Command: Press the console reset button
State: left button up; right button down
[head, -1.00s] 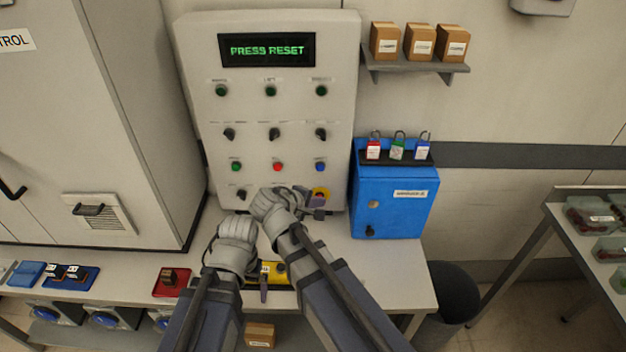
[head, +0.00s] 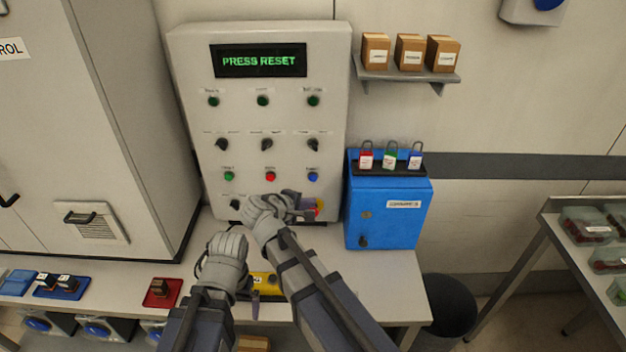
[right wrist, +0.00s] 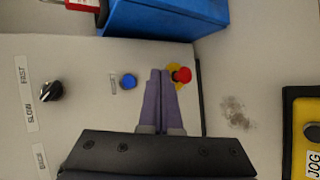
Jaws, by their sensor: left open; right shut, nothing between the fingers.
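The grey console (head: 185,120) stands upright with a green-lit display (head: 258,61) reading PRESS RESET. Its lower button row has a green, a red (head: 270,176) and a blue button (head: 312,177); their labels are too small to read. The blue button also shows in the right wrist view (right wrist: 128,81). A red mushroom button on a yellow base (right wrist: 181,74) is at the console's lower right. My right gripper (right wrist: 160,72) is shut and empty, its tips between the blue and mushroom buttons; contact cannot be told. My left gripper (head: 256,296) is open, low over the table.
A yellow box (head: 265,281) lies on the table by my left gripper. A blue cabinet (head: 388,213) with padlocks on top stands right of the console. Knobs (head: 222,144) sit on the panel. A red tray (head: 160,293) and blue trays are at the left.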

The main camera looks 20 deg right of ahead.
send_near(315, 182)
jog(key=shift+s+f+x, duration=0.1)
jog(key=shift+s+x, duration=0.1)
jog(key=shift+x, duration=0.7)
jog(key=shift+s+f+x, duration=0.15)
jog(key=shift+x, duration=0.75)
jog(key=shift+s+f+x, duration=0.1)
jog(key=shift+s+x, duration=0.1)
jog(key=shift+x, duration=0.65)
jog(key=shift+w+d, duration=0.15)
jog(key=shift+d, duration=0.05)
jog(key=shift+w+d, duration=0.1)
jog(key=shift+w, duration=0.2)
jog(key=shift+w+d, duration=0.1)
jog(key=shift+w, duration=0.35)
dwell(0.4)
jog(key=shift+s, duration=0.1)
jog(key=shift+s+a, duration=0.25)
jog(key=shift+s, duration=0.5)
jog(key=s, duration=0.2)
jog(key=s+a, duration=0.1)
jog(key=s, duration=0.1)
jog(key=shift+s+a, duration=0.2)
jog(key=shift+s, duration=0.2)
